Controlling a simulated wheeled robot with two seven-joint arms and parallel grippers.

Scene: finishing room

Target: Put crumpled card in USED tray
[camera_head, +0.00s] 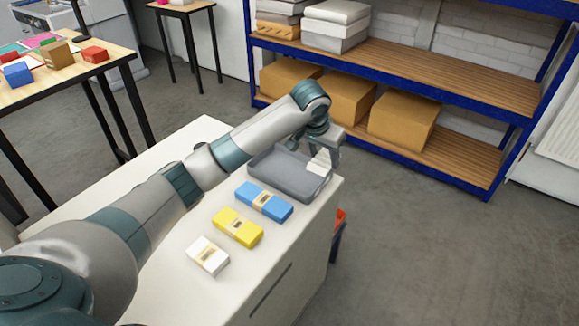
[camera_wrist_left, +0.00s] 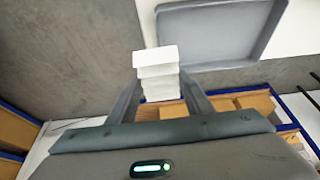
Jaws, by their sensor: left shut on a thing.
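A folded white card (camera_head: 318,167), zigzag in shape, is held in my left gripper (camera_head: 325,150) at the far right end of the grey tray (camera_head: 262,171). The wrist view shows the card (camera_wrist_left: 157,60) between the two fingers of the left gripper (camera_wrist_left: 160,85), which are shut on it. In that view the tray (camera_wrist_left: 215,35) lies beyond the card and looks empty where visible. The card overlaps the tray's near corner in the picture; whether it touches the tray I cannot tell. No USED label is readable. My right gripper is not in view.
On the white cabinet top (camera_head: 190,275), blue (camera_head: 264,202), yellow (camera_head: 237,228) and white (camera_head: 208,256) banded packs lie in a row before the tray. A blue-framed shelf (camera_head: 430,85) with cardboard boxes stands behind. A table (camera_head: 60,85) with small boxes is at left.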

